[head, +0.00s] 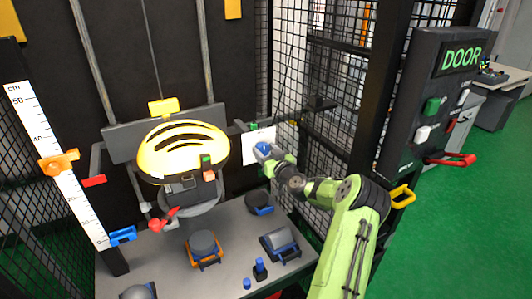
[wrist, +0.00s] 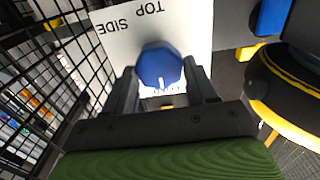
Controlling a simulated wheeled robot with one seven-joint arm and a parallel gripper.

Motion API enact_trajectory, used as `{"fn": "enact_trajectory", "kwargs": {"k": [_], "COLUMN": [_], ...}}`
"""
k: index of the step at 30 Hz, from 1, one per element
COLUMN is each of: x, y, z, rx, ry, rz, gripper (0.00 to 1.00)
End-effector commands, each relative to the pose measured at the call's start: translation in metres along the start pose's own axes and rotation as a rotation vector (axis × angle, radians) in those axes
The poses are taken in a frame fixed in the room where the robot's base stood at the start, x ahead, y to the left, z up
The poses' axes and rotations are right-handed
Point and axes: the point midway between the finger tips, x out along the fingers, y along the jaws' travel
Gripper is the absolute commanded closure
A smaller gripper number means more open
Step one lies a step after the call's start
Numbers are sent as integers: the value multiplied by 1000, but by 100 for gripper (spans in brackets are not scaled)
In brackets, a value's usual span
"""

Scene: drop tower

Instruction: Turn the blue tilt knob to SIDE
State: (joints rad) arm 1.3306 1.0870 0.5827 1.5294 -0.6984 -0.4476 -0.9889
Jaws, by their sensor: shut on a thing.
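The blue tilt knob (wrist: 160,62) sits on a white label card (wrist: 195,25) in the wrist view. The card reads TOP and SIDE upside down, above the knob in this view, and small marks below it are partly hidden. A short white pointer line shows on the knob's lower edge, on the side away from those words. My gripper (wrist: 160,72) is shut on the knob, one finger on each side. In the head view, my gripper (head: 269,155) reaches the knob (head: 265,147) in front of the white card (head: 251,157).
A yellow helmet (head: 180,145) with black slots is held on a carriage left of the knob. Black wire mesh (head: 287,80) stands close behind and right of my gripper. Several blocks lie on the grey base plate (head: 150,262). A DOOR panel (head: 425,100) stands at right.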

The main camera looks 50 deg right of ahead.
Motion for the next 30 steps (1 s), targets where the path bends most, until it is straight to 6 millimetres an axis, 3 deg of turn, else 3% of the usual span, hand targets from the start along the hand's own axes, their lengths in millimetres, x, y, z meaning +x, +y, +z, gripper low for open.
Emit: {"fn": "enact_trajectory", "kwargs": {"k": [14,30], "x": [0,0], "y": [1,3], "z": [0,0], "rx": [112,594], "ry": [0,-1], "rz": [0,0], "gripper": [74,74]}}
